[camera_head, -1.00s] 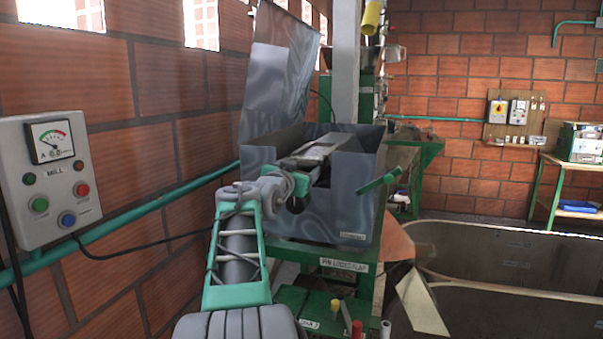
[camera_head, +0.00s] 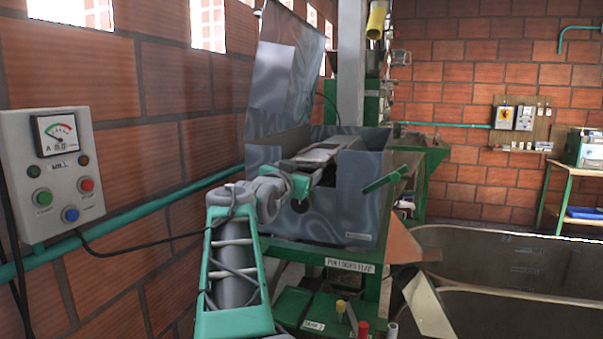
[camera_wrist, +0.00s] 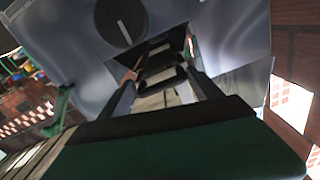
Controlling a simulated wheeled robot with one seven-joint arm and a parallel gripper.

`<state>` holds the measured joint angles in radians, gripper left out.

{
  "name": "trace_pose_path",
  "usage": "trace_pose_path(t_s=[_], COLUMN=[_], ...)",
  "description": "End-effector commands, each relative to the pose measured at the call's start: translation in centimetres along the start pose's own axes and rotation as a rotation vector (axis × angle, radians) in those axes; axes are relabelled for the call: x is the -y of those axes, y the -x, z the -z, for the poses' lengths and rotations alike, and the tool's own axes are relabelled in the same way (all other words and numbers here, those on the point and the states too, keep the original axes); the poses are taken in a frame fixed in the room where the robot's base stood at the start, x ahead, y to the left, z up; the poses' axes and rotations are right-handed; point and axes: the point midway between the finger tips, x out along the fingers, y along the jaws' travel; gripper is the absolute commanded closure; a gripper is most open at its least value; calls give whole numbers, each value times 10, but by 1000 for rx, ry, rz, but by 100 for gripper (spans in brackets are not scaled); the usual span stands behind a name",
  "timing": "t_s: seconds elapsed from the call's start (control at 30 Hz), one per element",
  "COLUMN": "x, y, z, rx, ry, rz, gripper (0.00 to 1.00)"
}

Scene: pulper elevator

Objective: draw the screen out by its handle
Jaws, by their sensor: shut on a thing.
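The grey metal machine box (camera_head: 345,205) stands on a green frame, its tall lid raised at the back. A flat pale piece (camera_head: 318,155), which looks like the screen, lies at the box's top opening; my gripper and arm partly hide it. My gripper (camera_head: 322,170) reaches the box's near side from the left. In the wrist view, my gripper (camera_wrist: 166,90) has its two dark fingers closed around a black-framed part with pale slots (camera_wrist: 163,72), apparently the screen's handle. The exact contact is hard to see. A dark round part (camera_wrist: 122,20) is on the grey face beside it.
A green lever (camera_head: 385,180) sticks out at the box's right. A grey meter panel (camera_head: 60,175) and green pipe (camera_head: 160,212) run along the left brick wall. A large tank (camera_head: 500,255) is at right. Small coloured knobs (camera_head: 362,328) stand below the box.

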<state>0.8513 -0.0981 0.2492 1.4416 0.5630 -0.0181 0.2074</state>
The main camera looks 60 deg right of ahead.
Motion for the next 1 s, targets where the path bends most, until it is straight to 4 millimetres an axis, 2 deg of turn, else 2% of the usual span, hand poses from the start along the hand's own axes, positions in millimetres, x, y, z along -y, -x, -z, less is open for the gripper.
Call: trace_pose_path(t_s=[0.8,1.0], x=[0,0], y=[49,53], z=[0,1], rx=[-4,-3], ry=[-3,-2], rz=[2,1], gripper=[88,88])
